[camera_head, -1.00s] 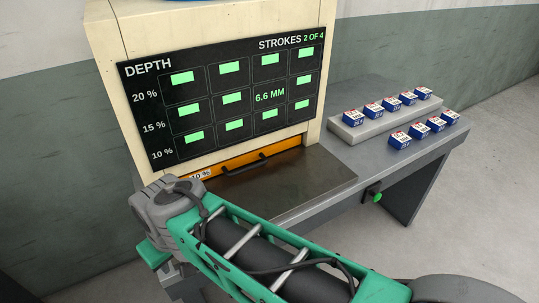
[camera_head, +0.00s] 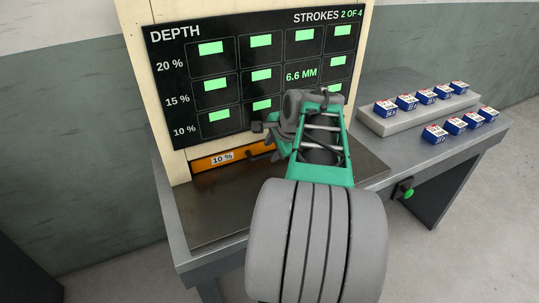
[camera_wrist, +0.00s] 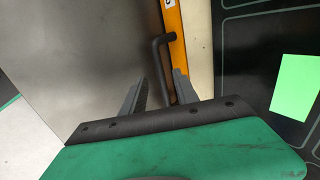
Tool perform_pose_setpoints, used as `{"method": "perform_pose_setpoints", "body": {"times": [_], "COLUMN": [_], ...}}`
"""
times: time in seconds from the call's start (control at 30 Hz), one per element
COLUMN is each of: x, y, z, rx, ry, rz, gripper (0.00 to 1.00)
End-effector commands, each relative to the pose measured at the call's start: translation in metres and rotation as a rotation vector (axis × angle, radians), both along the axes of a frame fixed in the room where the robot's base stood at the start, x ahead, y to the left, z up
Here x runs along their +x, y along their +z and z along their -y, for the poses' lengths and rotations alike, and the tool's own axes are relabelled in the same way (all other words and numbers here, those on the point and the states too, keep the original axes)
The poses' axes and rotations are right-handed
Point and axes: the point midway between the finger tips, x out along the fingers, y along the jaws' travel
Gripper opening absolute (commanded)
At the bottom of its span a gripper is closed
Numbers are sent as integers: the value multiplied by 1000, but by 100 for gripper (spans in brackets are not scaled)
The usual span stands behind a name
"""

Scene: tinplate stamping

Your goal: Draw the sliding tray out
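The sliding tray (camera_head: 205,163) shows as an orange front with a "10 %" label, low in the cream machine. Its dark bar handle (camera_head: 262,154) is partly covered by my arm in the head view. In the wrist view the tray front (camera_wrist: 173,22) is an orange strip, and the bent handle (camera_wrist: 160,62) sticks out from it. My gripper (camera_wrist: 160,76) is open, with its two dark fingers on either side of the handle and gaps visible. The fingertips are hidden behind my arm in the head view. The tray front sits in its slot.
A dark metal plate (camera_head: 210,212) on the grey bench lies clear in front of the tray. A black depth display (camera_head: 215,128) is above it. Several blue boxes (camera_head: 407,102) stand at right, some on a grey block (camera_head: 395,123). A green knob (camera_head: 408,194) is at the bench front.

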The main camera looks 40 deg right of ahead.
Motion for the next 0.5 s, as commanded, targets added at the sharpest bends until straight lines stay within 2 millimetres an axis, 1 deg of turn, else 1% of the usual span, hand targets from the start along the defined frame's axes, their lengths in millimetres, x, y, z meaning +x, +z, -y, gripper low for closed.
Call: {"method": "perform_pose_setpoints", "body": {"times": [0.03,0.2,0.47,0.5], "x": [5,17,19,19], "y": [-10,-26,-29,-29], "z": [0,4,5,5], "rx": [2,-1,-3,-3], "ry": [3,3,3,3], "rz": [-2,-1,-1,-1], "gripper": [36,36,36,34]}}
